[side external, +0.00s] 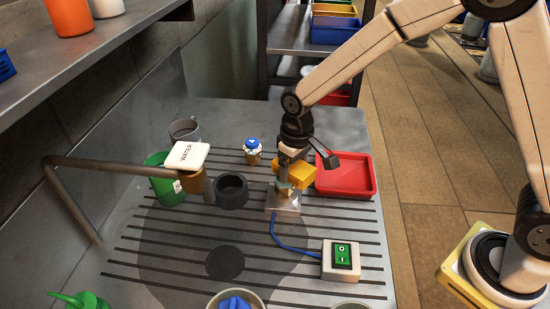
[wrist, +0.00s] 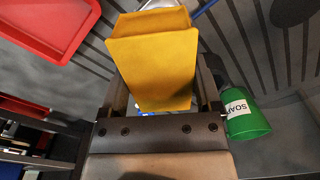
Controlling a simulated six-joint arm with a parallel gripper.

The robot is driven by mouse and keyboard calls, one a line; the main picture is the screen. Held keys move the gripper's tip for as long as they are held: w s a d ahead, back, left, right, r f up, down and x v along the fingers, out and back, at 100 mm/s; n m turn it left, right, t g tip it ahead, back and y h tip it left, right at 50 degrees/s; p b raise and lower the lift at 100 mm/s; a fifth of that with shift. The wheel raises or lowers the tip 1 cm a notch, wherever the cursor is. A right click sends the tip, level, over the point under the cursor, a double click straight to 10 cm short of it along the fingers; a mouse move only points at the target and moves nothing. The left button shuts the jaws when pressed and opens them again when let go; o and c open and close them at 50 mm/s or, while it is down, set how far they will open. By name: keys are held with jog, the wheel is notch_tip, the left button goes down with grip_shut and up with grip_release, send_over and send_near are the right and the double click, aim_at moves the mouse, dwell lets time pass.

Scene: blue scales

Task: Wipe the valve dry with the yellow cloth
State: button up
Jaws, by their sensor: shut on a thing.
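The yellow cloth (side external: 297,176) looks like a thick folded block. My gripper (side external: 294,158) is shut on it, and in the wrist view the cloth (wrist: 152,65) fills the space between the two fingers. Right below and slightly left of it stands a small silver fitting with a greenish upper part, which I take to be the valve (side external: 283,202). A blue cable runs from it. The cloth partly hides its top, and I cannot tell whether they touch. In the wrist view a silver edge shows just beyond the cloth.
A red tray (side external: 346,190) lies close on the right. A switch box (side external: 341,259) is at the front. A dark ring-shaped holder (side external: 232,190), a WATER container (side external: 187,157), a green SOAP cup (wrist: 246,115) and a blue-topped jar (side external: 253,152) stand left. A metal pipe (side external: 125,166) crosses the left side.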

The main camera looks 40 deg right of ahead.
jog(key=shift+f, duration=0.45)
jog(key=shift+s, duration=0.15)
dwell(0.3)
jog(key=shift+s+d+r, duration=0.1)
jog(key=shift+s+d, duration=0.05)
jog(key=shift+s, duration=0.6)
jog(key=shift+w, duration=0.15)
jog(key=shift+w, duration=0.7)
jog(key=shift+s, duration=0.1)
